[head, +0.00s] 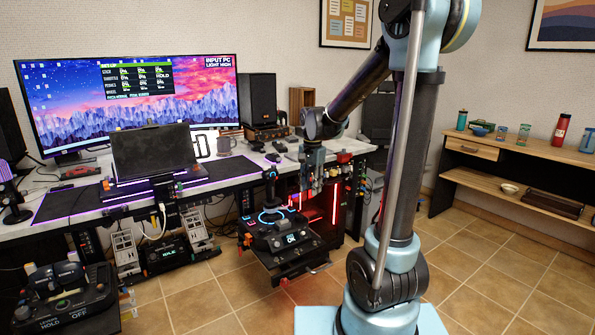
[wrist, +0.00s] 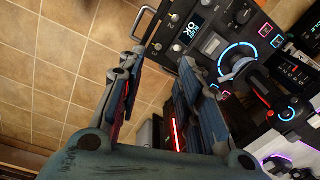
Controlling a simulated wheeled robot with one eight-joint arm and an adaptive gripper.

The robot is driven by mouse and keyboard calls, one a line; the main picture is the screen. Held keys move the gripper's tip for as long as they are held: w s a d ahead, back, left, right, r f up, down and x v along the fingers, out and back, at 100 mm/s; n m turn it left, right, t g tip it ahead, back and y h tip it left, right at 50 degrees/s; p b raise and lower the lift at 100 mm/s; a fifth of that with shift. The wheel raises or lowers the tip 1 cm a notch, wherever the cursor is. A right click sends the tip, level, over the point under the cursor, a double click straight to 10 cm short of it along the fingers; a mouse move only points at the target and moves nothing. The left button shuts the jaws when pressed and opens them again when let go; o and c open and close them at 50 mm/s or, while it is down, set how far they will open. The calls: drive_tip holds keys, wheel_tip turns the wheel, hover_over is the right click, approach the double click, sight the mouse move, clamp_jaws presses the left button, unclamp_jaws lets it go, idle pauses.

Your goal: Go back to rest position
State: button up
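My gripper (head: 314,184) hangs from my arm in the head view, pointing down beside the joystick panel, in front of the desk's right part. In the wrist view my gripper (wrist: 160,68) shows two dark jointed fingers standing apart, with no object held between them. The joystick panel (head: 287,238) has a blue-lit ring and a small screen reading "OK". It also shows in the wrist view (wrist: 212,45), beyond the right finger. From these views I cannot tell how far the fingers are from the panel.
The desk (head: 247,178) carries a wide monitor (head: 125,90) and speakers. A throttle unit (head: 66,300) stands at the lower left. A red-lit PC case (head: 322,205) is behind my gripper. A wooden shelf (head: 520,158) stands right. Tiled floor is open at front right.

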drive_tip(key=s+d+n, duration=0.4)
drive_tip(key=s+d, duration=0.6)
drive_tip(key=s, duration=0.5)
drive_tip(key=s+d+f+n, duration=0.2)
drive_tip(key=s+f, duration=0.1)
drive_tip(key=s, duration=0.3)
drive_tip(key=s+d+f+n+t, duration=0.1)
drive_tip(key=s+d+f+n, duration=0.1)
drive_tip(key=s, duration=0.4)
drive_tip(key=shift+d+f+t, duration=0.15)
drive_tip(key=shift+f+t, duration=0.15)
drive_tip(key=shift+f, duration=0.3)
drive_tip(key=shift+w+f, duration=0.2)
drive_tip(key=shift+w, duration=0.25)
idle(0.3)
idle(0.9)
